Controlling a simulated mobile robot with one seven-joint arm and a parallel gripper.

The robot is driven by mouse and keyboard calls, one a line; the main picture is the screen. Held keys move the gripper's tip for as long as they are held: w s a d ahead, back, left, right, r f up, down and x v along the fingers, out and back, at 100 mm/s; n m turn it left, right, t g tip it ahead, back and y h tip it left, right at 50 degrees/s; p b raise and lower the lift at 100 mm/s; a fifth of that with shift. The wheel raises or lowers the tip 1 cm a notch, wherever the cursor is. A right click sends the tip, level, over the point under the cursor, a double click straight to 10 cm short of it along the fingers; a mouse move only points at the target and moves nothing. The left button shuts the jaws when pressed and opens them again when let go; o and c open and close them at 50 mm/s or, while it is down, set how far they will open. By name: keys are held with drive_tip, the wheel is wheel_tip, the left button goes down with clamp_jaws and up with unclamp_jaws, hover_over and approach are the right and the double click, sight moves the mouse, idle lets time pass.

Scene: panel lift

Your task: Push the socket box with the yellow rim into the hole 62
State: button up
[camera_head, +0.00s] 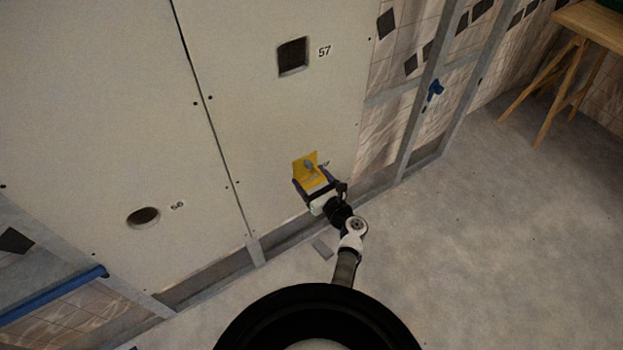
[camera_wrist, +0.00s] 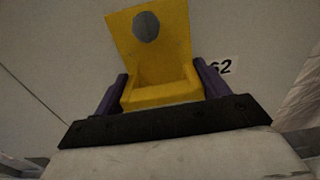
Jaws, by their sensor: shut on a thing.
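The yellow socket box (camera_head: 304,162) is at the lower part of the right wall panel, in front of my gripper (camera_head: 314,183). In the wrist view my gripper (camera_wrist: 162,85) is shut on the yellow socket box (camera_wrist: 160,94), a purple finger on each side of it. A flat yellow face with a grey round spot stands up beyond the fingers. The number label 62 (camera_wrist: 221,67) shows just right of the box, partly covered by the right finger. Hole 62 itself is hidden behind the box and gripper. I cannot tell how far the box sits in it.
The panel has a square hole labelled 57 (camera_head: 293,56) higher up. The left panel has an oval hole labelled 56 (camera_head: 144,217). A small grey piece (camera_head: 322,248) lies on the floor near the wall. A wooden table (camera_head: 590,25) stands far right. The floor at right is clear.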

drive_tip(key=shift+s+d+f, duration=0.1)
drive_tip(key=o, duration=1.7)
drive_tip(key=v, duration=1.3)
drive_tip(key=shift+s+d, duration=0.25)
drive_tip(key=shift+s, duration=0.1)
drive_tip(key=shift+s, duration=0.1)
